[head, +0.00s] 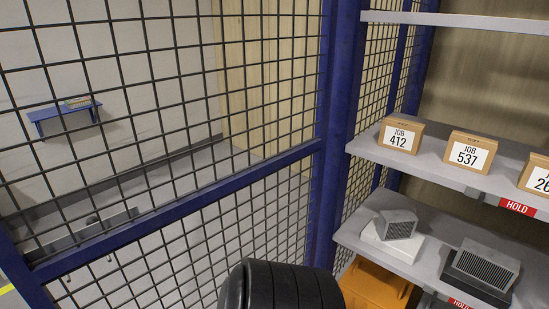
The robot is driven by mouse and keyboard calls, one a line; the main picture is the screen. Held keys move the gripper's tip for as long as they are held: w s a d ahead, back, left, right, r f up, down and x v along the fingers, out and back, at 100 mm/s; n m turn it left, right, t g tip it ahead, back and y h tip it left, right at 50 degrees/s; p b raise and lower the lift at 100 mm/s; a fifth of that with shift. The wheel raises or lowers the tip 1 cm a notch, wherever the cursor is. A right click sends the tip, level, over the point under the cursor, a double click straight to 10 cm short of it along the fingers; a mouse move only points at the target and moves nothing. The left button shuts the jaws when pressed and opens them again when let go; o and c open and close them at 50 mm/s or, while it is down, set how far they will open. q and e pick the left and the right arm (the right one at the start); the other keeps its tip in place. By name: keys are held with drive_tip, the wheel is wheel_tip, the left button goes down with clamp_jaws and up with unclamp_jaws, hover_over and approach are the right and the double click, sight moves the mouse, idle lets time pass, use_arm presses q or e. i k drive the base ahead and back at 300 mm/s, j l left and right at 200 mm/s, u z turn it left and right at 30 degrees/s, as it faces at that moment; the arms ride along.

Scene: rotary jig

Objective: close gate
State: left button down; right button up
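A gate-like panel of black wire mesh in a blue frame (190,199) fills the left and middle of the head view. Its blue middle rail slopes up from lower left to a thick blue post (341,110) right of centre. Part of its left upright shows at the lower left edge. The top and bottom of the panel are out of view. I see no handle or latch, and I cannot tell whether the panel stands open or shut.
Grey shelves (440,172) on the right hold boxes labelled JOB (400,136), grey ribbed blocks (397,223) and red HOLD tags. An orange bin (376,286) stands below.

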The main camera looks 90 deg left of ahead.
sight(29, 272)
drive_tip(key=k+l+u, duration=0.15)
drive_tip(key=k, duration=0.3)
drive_tip(key=k+l+u, duration=0.15)
drive_tip(key=k, duration=0.3)
drive_tip(key=k+l+u, duration=0.2)
drive_tip(key=k, duration=0.3)
drive_tip(key=k+j+u, duration=0.1)
drive_tip(key=j, duration=0.3)
drive_tip(key=k+j+u, duration=0.1)
drive_tip(key=j, duration=0.3)
drive_tip(key=k+j+u, duration=0.1)
drive_tip(key=k+j, duration=0.15)
drive_tip(key=j, duration=0.15)
drive_tip(key=k+j+u, duration=0.1)
drive_tip(key=j, duration=0.8)
drive_tip(key=i+j+u, duration=0.1)
drive_tip(key=j, duration=0.35)
drive_tip(key=z, duration=0.1)
